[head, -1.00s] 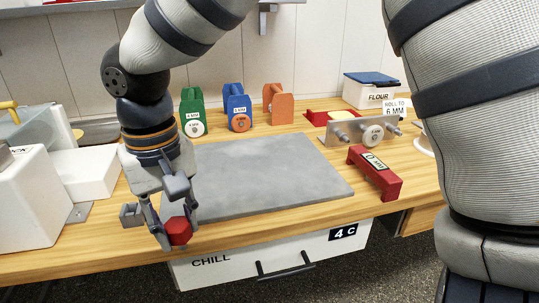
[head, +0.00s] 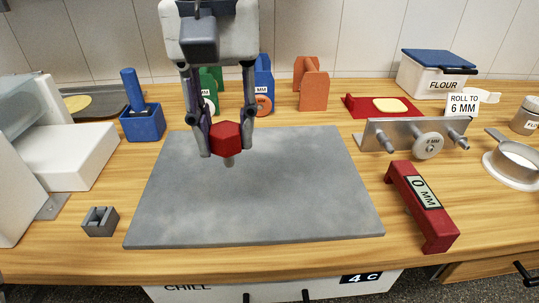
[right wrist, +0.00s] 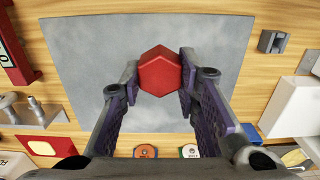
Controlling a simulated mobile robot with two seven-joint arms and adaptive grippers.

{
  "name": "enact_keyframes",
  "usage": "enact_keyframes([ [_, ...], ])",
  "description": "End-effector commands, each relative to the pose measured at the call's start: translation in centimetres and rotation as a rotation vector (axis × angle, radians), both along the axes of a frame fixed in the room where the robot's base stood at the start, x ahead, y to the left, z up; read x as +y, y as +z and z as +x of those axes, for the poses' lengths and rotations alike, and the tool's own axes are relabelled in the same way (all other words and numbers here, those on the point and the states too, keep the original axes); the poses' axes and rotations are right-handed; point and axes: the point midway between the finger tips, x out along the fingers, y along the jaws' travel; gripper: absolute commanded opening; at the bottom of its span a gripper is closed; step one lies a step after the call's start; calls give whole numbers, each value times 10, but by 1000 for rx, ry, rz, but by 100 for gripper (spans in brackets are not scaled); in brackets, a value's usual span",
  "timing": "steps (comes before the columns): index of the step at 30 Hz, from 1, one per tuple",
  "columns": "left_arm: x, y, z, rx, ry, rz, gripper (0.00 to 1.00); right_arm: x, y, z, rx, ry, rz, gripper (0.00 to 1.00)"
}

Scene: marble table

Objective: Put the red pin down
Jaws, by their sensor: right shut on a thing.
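The red pin (head: 226,138) has a red six-sided head and a short grey shank pointing down. My right gripper (head: 228,142) is shut on its head and holds it over the grey slab (head: 300,190). The shank seems clear of the slab, though the exact gap is hard to tell. In the right wrist view the red head (right wrist: 160,71) sits between the two fingertips and hides the shank. A small grey notched block (head: 100,222) stands left of the slab. My left gripper is not in view.
A red "0 MM" bar (head: 420,205) and a metal roller plate (head: 405,134) stand right of the slab. A blue block with a blue pin (head: 142,122) is at the left. Green, blue and orange stands (head: 311,85) line the back. The slab is bare.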

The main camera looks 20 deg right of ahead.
Motion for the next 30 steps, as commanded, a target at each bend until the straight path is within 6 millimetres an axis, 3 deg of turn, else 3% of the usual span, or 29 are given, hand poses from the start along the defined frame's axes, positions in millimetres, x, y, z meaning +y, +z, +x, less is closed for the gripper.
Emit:
enact_keyframes([
  [8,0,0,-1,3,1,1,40,-39,-38,71,-2,-1,2,0],
  [12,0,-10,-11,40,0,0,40,-54,-74,96,6,0,1,0],
  [20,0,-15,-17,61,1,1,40,-65,-97,116,-1,0,0,0],
  [25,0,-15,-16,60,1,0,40,-66,-125,117,-5,0,0,0],
  [30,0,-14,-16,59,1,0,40,-66,-126,117,-9,0,-1,0],
])
